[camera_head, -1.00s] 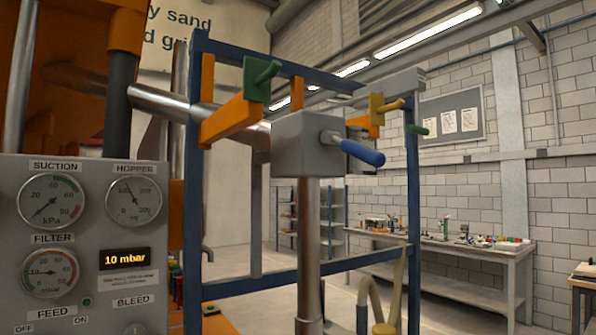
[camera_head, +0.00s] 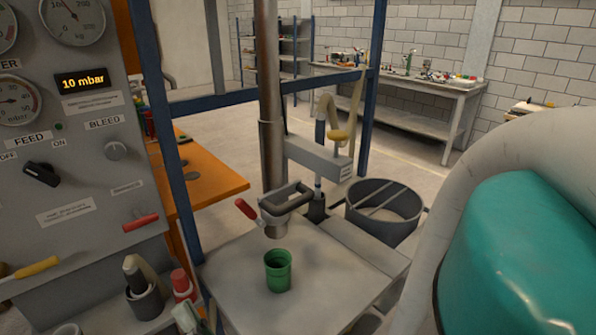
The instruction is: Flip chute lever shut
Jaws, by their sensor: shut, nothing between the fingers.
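A lever with a red grip (camera_head: 246,209) sits at the lower end of the vertical metal chute pipe (camera_head: 269,120). Its grip points up and to the left, beside a dark grey bracket (camera_head: 288,199) around the pipe. The pipe's open end hangs above a green cup (camera_head: 278,272) that stands on a grey platform (camera_head: 335,265). I cannot tell from this view whether the chute is open. My gripper is not in view; only a large white and teal part of my arm shows at the right.
A gauge panel (camera_head: 60,215) with knobs stands at the left, with a shelf of tools below it. A grey round bin (camera_head: 384,210) stands behind the platform at the right. A blue frame post (camera_head: 170,150) rises left of the pipe. A workbench (camera_head: 400,88) is far back.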

